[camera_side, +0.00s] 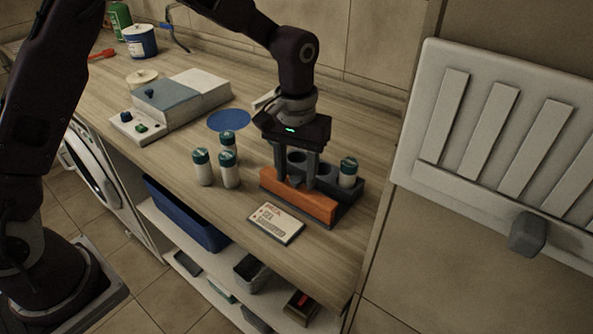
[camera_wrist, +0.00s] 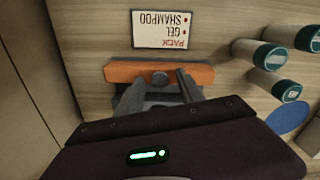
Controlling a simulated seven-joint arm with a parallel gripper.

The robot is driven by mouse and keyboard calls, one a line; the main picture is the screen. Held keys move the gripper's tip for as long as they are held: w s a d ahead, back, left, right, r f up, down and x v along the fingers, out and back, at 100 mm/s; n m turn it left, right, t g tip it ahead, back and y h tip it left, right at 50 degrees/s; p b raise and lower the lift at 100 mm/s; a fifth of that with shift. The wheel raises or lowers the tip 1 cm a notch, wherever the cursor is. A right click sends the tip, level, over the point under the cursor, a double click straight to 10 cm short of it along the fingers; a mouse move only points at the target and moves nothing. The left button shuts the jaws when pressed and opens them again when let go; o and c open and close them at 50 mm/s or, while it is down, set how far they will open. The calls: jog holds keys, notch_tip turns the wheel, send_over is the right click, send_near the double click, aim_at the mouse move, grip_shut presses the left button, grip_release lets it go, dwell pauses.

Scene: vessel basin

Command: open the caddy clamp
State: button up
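The caddy (camera_side: 349,203) is a dark grey rack with round holes, near the front right of the counter. An orange bar (camera_side: 290,201), which looks like its clamp, runs along its front side; the bar also shows in the wrist view (camera_wrist: 204,75). A small grey knob (camera_wrist: 160,78) sits at the bar's middle. My gripper (camera_side: 296,180) points down over the caddy, behind the bar. Its two fingers are apart, one on each side of the knob in the wrist view (camera_wrist: 160,90). I cannot tell whether they touch it. The gripper hides much of the caddy.
A card (camera_side: 276,223) reading pack, shampoo, gel lies in front. A white rack (camera_side: 500,150) hangs at right.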

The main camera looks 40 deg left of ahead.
aim_at(296, 178)
notch_tip(296, 178, up, 7)
jog(key=shift+r, duration=0.2)
jog(key=s+a+r+m+t, duration=0.1)
jog(key=s+a+r+t, duration=0.15)
jog(key=s+r, duration=0.35)
jog(key=s+a+r+t, duration=0.1)
jog(key=s+a+r, duration=0.3)
jog(key=s, duration=0.3)
jog(key=s+a+f+m+t, duration=0.2)
jog(key=s+a, duration=0.1)
jog(key=s, duration=1)
jog(key=shift+f, duration=0.2)
